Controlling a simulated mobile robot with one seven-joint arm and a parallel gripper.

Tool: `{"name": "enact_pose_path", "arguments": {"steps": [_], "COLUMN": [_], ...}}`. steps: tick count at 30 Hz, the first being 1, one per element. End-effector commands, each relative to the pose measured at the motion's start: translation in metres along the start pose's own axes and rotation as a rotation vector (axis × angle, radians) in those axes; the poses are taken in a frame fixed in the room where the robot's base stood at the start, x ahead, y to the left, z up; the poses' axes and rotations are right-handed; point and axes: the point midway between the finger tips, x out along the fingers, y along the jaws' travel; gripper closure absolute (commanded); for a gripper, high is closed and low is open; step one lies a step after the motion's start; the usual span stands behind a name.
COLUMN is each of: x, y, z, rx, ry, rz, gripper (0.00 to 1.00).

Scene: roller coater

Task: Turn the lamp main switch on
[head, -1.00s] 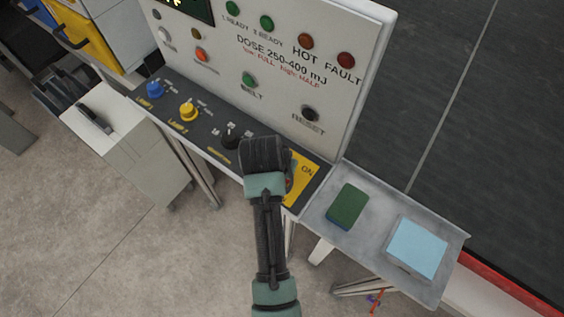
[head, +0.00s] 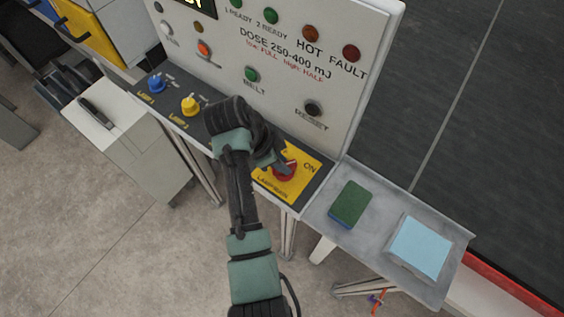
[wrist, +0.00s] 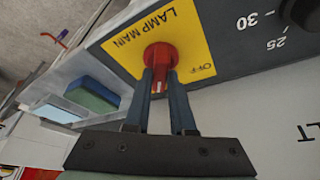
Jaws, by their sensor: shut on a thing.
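The lamp main switch is a red rotary knob (head: 287,172) on a yellow plate (head: 313,166) at the right end of the dark control panel. In the wrist view the red knob (wrist: 160,56) shows close up, with "LAMP MAIN" and "OFF" printed on the plate (wrist: 120,55). My gripper (head: 284,166) reaches the knob from the left. In the wrist view my gripper's two fingers (wrist: 160,78) are shut on the knob's red handle, one on each side. The fingers hide part of the handle, so I cannot tell its exact position.
A blue knob (head: 156,83) and a yellow knob (head: 190,104) sit further left on the panel. The white upright panel (head: 283,78) with lights and buttons stands behind. A tray (head: 319,206) at the right holds a green-and-blue block (head: 349,204) and a light-blue pad (head: 421,247).

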Motion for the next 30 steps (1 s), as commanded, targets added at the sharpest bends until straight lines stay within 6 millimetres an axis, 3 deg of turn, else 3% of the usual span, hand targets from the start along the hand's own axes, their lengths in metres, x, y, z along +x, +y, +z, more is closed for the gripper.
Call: {"name": "enact_pose_path", "arguments": {"steps": [10,28,29,30], "x": [-0.0002,-0.0008,-0.0008,-0.0008], "y": [-0.0023,-0.0019,-0.0019,-0.0019], "z": [-0.0004,-0.0012,-0.0012,-0.0011], "rx": [0.149,0.184,0.184,0.184], "ry": [0.001,0.001,0.001,0.001], "rz": [0.057,0.073,0.073,0.073], "gripper": [1.00,1.00,0.74,0.67]}}
